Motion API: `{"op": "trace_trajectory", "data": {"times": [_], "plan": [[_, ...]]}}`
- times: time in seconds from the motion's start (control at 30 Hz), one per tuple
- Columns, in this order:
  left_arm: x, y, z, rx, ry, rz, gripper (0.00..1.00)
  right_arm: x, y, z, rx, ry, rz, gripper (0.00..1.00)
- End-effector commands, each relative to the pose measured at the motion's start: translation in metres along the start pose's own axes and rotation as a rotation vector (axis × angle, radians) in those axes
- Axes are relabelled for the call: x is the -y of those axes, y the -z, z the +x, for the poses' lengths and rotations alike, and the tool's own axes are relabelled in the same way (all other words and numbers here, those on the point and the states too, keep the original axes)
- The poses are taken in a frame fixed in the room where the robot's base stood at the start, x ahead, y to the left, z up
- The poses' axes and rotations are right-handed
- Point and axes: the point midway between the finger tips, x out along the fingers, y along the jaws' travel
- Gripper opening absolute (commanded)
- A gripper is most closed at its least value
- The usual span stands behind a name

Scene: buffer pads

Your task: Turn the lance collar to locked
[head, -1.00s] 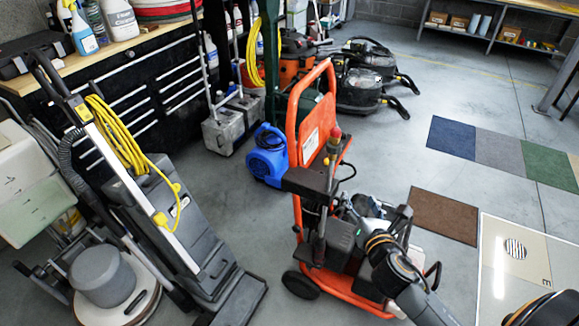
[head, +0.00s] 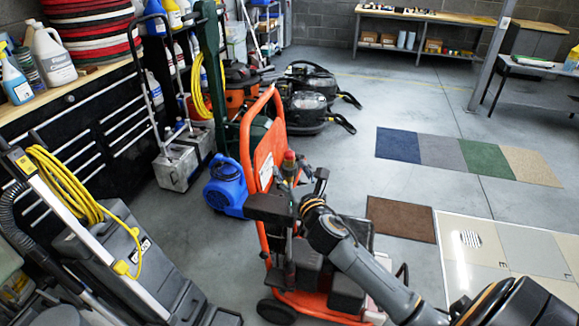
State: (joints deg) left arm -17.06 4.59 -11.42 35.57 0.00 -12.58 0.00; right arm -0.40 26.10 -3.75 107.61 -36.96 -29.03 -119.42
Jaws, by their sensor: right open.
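An orange pressure washer (head: 264,150) stands on the floor at the centre of the head view. A lance (head: 289,182) stands upright at its front, with a red piece (head: 289,158) near its top. I cannot tell which part is the collar, or whether it is locked. My right gripper (head: 318,182) is beside the upper lance, just right of the red piece. It is open, seen small and dark from behind its wrist, and I cannot tell if it touches the lance. My left gripper is out of view.
A blue blower (head: 226,187) sits left of the washer. A floor machine with a yellow cord (head: 62,185) stands at the left. A brown mat (head: 401,219) lies right of the washer. Open floor with carpet samples (head: 440,152) lies farther back.

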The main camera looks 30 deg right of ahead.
Motion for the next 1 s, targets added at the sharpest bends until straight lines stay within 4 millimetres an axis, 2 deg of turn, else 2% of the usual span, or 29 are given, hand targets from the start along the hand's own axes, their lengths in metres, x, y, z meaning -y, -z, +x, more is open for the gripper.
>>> {"op": "trace_trajectory", "data": {"times": [0.2, 0.47, 0.73, 1.0], "plan": [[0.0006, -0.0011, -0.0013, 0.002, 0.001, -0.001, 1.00, -0.0005, -0.0001, 0.0146, 0.000, -0.001, 0.001, 0.62], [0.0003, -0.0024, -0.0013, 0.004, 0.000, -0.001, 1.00, -0.0005, 0.0003, 0.0152, 0.000, -0.001, 0.001, 0.62], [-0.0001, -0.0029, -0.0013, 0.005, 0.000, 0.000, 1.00, -0.0005, 0.0002, 0.0150, 0.000, -0.001, 0.001, 0.07], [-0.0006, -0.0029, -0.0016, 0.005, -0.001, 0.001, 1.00, -0.0010, 0.0002, 0.0149, 0.000, 0.018, 0.002, 0.06]]}}
